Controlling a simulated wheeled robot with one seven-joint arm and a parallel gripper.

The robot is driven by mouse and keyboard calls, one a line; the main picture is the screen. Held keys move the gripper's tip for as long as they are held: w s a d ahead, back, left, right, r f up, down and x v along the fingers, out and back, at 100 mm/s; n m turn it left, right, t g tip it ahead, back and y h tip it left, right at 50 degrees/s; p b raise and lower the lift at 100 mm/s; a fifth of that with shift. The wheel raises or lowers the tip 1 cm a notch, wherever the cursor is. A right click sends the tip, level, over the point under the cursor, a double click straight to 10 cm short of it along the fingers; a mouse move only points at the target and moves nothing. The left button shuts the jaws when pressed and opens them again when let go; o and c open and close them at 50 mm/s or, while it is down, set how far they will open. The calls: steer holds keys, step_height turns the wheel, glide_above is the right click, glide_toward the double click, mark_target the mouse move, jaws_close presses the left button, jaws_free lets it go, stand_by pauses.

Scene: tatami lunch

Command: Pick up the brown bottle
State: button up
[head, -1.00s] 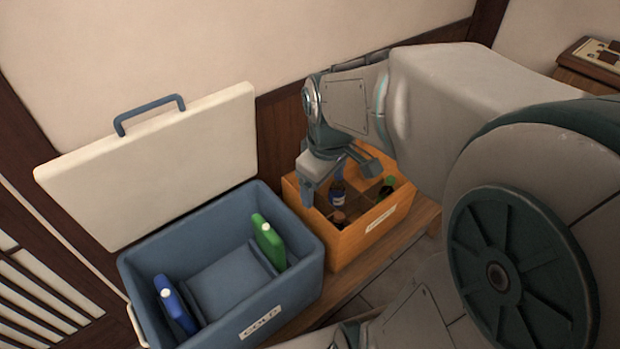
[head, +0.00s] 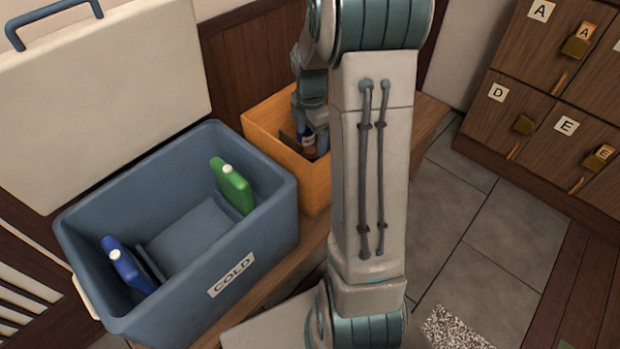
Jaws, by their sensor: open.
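A brown bottle (head: 308,144) with a blue and white label stands in the orange crate (head: 268,126) in the head view. Only a small part of it shows. My gripper (head: 311,128) points down into the crate with its fingers at the bottle. The jaws are open. My arm hides the right part of the crate, and I cannot tell whether the fingers touch the bottle.
A blue cooler bin (head: 275,215) marked COLD stands left of the crate, holding a green pack (head: 232,186) and a blue pack (head: 130,267). Its white lid (head: 110,90) stands behind.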

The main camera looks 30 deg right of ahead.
mark_target(311, 161)
step_height(311, 161, down, 10)
steer(key=shift+f+b, duration=0.1)
steer(key=shift+b, duration=1.05)
steer(key=c, duration=1.7)
